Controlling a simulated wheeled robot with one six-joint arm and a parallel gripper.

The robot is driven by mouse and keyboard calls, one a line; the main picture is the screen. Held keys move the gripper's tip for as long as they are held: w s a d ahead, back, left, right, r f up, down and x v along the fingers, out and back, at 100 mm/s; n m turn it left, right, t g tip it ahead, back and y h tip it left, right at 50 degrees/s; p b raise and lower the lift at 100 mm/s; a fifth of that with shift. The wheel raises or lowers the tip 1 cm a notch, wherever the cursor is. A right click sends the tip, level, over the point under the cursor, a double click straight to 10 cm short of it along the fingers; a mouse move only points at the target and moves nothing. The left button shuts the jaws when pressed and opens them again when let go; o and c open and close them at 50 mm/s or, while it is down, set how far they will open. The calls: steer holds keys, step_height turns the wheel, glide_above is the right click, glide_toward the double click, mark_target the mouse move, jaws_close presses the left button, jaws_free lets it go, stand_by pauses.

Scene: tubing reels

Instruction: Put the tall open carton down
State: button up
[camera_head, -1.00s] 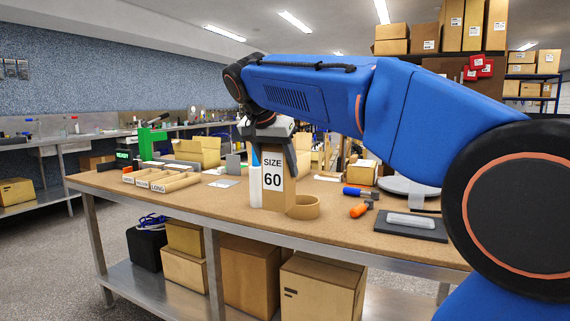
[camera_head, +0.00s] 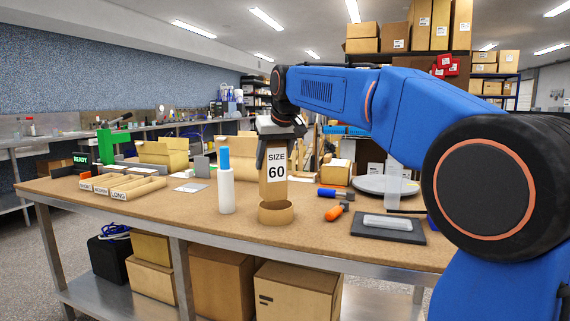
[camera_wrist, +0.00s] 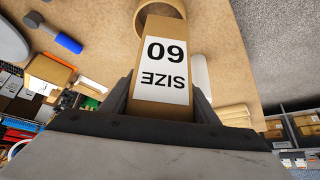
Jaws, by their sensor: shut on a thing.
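The tall carton (camera_head: 274,180) is brown with a white "SIZE 60" label. It is upright in the head view, and its label also shows upside down in the wrist view (camera_wrist: 163,70). My gripper (camera_head: 279,134) is shut on its upper part from above. The carton's lower end overlaps a round brown ring (camera_head: 277,216) on the bench. I cannot tell whether it is above, behind or inside the ring. The ring also shows at the top of the wrist view (camera_wrist: 190,32). The carton's open end is hidden.
A white bottle with a blue top (camera_head: 226,190) stands left of the carton. A blue-handled tool (camera_head: 333,193), an orange-handled tool (camera_head: 336,213) and a dark pad (camera_head: 388,232) lie to the right. Labelled trays (camera_head: 120,185) are at the left. The cork-coloured bench front is clear.

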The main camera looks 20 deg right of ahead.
mark_target(275, 183)
steer(key=shift+w+d+n, duration=0.3)
steer(key=shift+w+d, duration=0.15)
steer(key=shift+d, duration=0.05)
steer(key=shift+f, duration=3.3)
steer(key=shift+f, duration=0.55)
steer(key=o, duration=1.2)
steer(key=shift+o, duration=0.2)
